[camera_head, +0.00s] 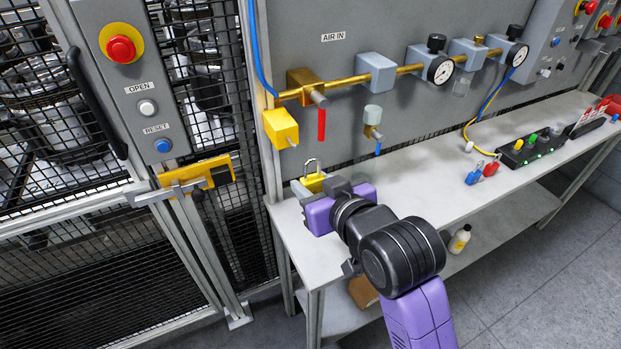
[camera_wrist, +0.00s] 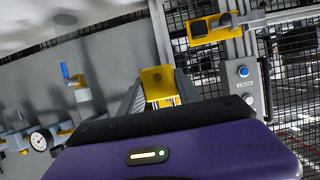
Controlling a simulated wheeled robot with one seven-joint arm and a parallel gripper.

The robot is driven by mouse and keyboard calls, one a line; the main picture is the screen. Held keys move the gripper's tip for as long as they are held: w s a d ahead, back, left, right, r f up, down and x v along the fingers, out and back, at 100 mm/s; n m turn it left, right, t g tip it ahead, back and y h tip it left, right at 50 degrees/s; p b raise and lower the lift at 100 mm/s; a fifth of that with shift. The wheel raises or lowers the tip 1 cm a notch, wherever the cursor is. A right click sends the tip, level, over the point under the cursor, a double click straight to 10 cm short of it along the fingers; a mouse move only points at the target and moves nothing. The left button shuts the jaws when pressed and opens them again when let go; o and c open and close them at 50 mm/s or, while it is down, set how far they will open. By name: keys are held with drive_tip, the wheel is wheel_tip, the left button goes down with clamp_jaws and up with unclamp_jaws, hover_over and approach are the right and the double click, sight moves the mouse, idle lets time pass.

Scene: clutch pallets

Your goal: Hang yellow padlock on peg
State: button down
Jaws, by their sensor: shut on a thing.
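The yellow padlock (camera_head: 312,184) has its metal shackle pointing up and shows just past my gripper (camera_head: 325,186), above the left end of the bench. In the wrist view the yellow padlock (camera_wrist: 157,80) sits between the two fingers of my gripper (camera_wrist: 161,92), which is shut on it. Part of the padlock is hidden by the fingers. A yellow block (camera_head: 281,128) with a short grey stub is on the panel above and left of the padlock, apart from it. I cannot tell for sure whether this stub is the peg.
A brass pipe with a red lever (camera_head: 321,123) and gauges (camera_head: 440,70) runs along the panel. A yellow gate latch (camera_head: 196,177) is on the mesh fence at left. Red and blue padlocks (camera_head: 490,169) and a black button box (camera_head: 532,147) stand farther right on the bench (camera_head: 425,165).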

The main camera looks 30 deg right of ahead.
drive_tip(key=r+b+x, duration=0.2)
drive_tip(key=x, duration=0.7)
drive_tip(key=shift+w+b, duration=0.4)
drive_tip(key=shift+w, duration=0.25)
idle(0.5)
drive_tip(key=shift+f, duration=0.15)
drive_tip(key=shift+a, duration=0.1)
drive_tip(key=c, duration=0.8)
unclamp_jaws()
drive_tip(key=shift+o, duration=0.2)
